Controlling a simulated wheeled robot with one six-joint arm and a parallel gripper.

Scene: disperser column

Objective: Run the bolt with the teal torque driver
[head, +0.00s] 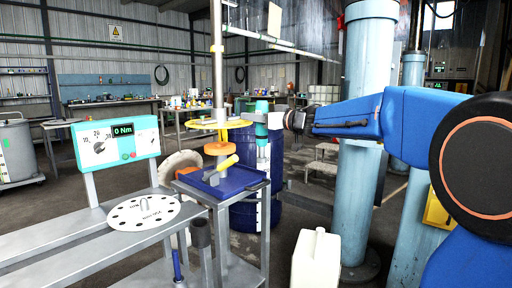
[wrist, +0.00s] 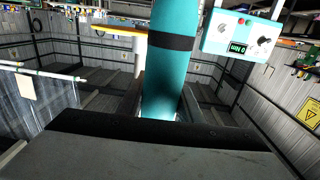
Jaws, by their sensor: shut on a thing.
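The teal torque driver (head: 262,107) stands upright in my gripper (head: 268,120), just right of the yellow disc on the column. My gripper is shut around its body. In the wrist view the driver (wrist: 166,85) is a thick teal cylinder with a black band, and its lower end is hidden by the jaws. The teal dial box (head: 120,140) on the bench reads 0 Nm, and it also shows in the wrist view (wrist: 240,38). A white disc with a ring of holes (head: 130,216) lies on the bench, with a small upright piece at its middle. I cannot clearly make out the bolt.
A metal shaft (head: 217,60) carries the yellow disc (head: 205,124) and an orange collar (head: 220,148). A blue drum (head: 288,208), a pale jerrycan (head: 316,262) and a thick light-blue column (head: 366,60) stand nearby.

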